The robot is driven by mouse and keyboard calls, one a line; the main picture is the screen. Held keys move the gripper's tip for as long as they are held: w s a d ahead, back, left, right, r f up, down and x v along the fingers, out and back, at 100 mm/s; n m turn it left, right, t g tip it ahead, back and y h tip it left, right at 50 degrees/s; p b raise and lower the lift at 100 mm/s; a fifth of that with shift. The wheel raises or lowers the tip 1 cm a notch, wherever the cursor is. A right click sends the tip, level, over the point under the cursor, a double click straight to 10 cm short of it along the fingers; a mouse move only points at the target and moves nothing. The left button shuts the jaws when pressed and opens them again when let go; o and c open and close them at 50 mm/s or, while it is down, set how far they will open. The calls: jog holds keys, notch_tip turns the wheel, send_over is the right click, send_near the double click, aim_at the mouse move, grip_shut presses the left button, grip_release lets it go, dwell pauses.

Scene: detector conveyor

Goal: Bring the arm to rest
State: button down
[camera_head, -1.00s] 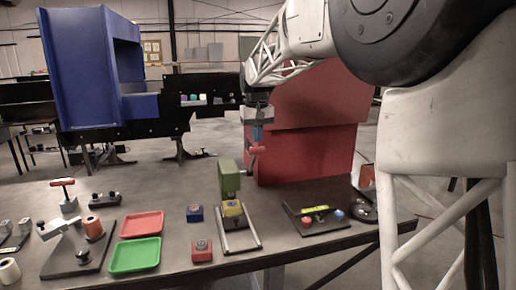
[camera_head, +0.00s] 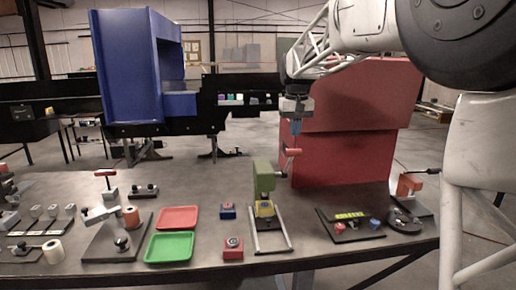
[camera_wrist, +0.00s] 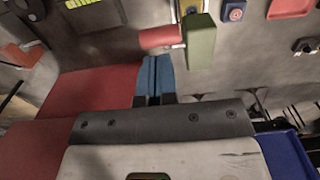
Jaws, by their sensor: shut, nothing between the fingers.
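My gripper (camera_head: 295,127) hangs above the back of the table, in front of the red box-shaped machine. Its blue fingers are together with nothing between them; they show in the wrist view (camera_wrist: 154,80). A red handle (camera_head: 291,152) of the green press shows just below the fingertips; whether they touch it I cannot tell. The green press (camera_head: 264,178) stands upright on the table with a yellow block (camera_head: 264,209) in it. The press also shows in the wrist view (camera_wrist: 199,40), just beyond the fingers.
The red machine (camera_head: 350,130) stands close behind my gripper, and a blue machine (camera_head: 128,70) stands back left. A red tray (camera_head: 178,218), a green tray (camera_head: 169,247), a blue block (camera_head: 227,210) and a red block (camera_head: 233,248) lie left of the press. A dark board (camera_head: 350,228) lies right.

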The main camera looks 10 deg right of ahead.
jog(key=s+a+f+t, duration=0.1)
jog(key=s+f, duration=0.1)
jog(key=s, duration=1)
jog(key=s+a+f, duration=0.2)
jog(key=s+f, duration=0.1)
jog(key=s, duration=0.9)
jog(key=s+f, duration=0.4)
jog(key=s, duration=0.3)
jog(key=s+a+f+t, duration=0.1)
jog(key=s+f, duration=0.2)
jog(key=s, duration=0.4)
jog(key=s+f, duration=0.4)
jog(key=s, duration=0.2)
jog(key=shift+s+a+f+t, duration=0.15)
jog(key=shift+s+f+t, duration=0.15)
jog(key=shift+s+f, duration=0.1)
